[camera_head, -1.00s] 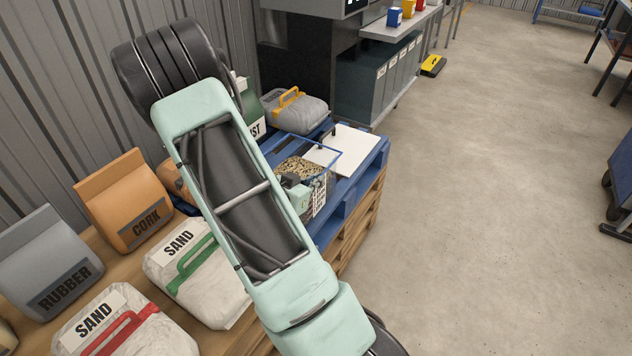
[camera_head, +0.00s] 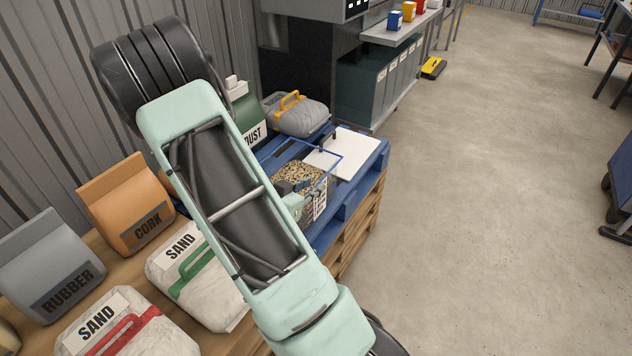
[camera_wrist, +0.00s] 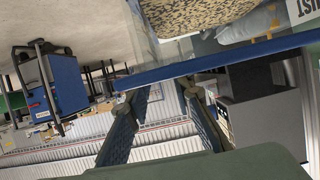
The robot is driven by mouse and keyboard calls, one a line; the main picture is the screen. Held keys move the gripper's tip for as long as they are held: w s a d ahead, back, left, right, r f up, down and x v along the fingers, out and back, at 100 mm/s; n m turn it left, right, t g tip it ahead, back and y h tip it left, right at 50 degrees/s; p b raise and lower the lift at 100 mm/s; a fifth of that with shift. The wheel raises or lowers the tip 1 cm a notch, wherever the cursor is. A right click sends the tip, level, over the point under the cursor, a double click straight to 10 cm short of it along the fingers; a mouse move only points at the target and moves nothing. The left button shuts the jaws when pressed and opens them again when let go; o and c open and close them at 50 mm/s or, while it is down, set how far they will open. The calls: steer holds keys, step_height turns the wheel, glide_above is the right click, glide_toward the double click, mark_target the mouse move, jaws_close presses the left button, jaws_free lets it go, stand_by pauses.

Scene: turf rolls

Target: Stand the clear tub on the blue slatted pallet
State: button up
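The clear tub (camera_head: 319,206) has a blue rim, a white label and speckled granules inside. In the head view it is over the blue slatted pallet (camera_head: 346,200) and looks upright on it; its base is partly hidden by my arm. My gripper (camera_head: 291,198) is at the tub's near left side, mostly behind my forearm. In the wrist view the tub's blue rim (camera_wrist: 220,61) crosses above my fingertips. My gripper's fingers (camera_wrist: 158,94) are spread, with only background between them. I cannot tell whether a finger touches the tub.
A white board (camera_head: 345,153) lies on the pallet beside the tub. A grey bag with a yellow handle (camera_head: 297,116) and a green bag (camera_head: 247,120) are behind. Sand bags (camera_head: 198,285), a cork bag (camera_head: 127,205) and a rubber bag (camera_head: 48,265) are left.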

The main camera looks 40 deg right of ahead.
steer(key=p+v, duration=0.2)
steer(key=v, duration=0.6)
steer(key=shift+a, duration=0.25)
steer(key=shift+r, duration=0.1)
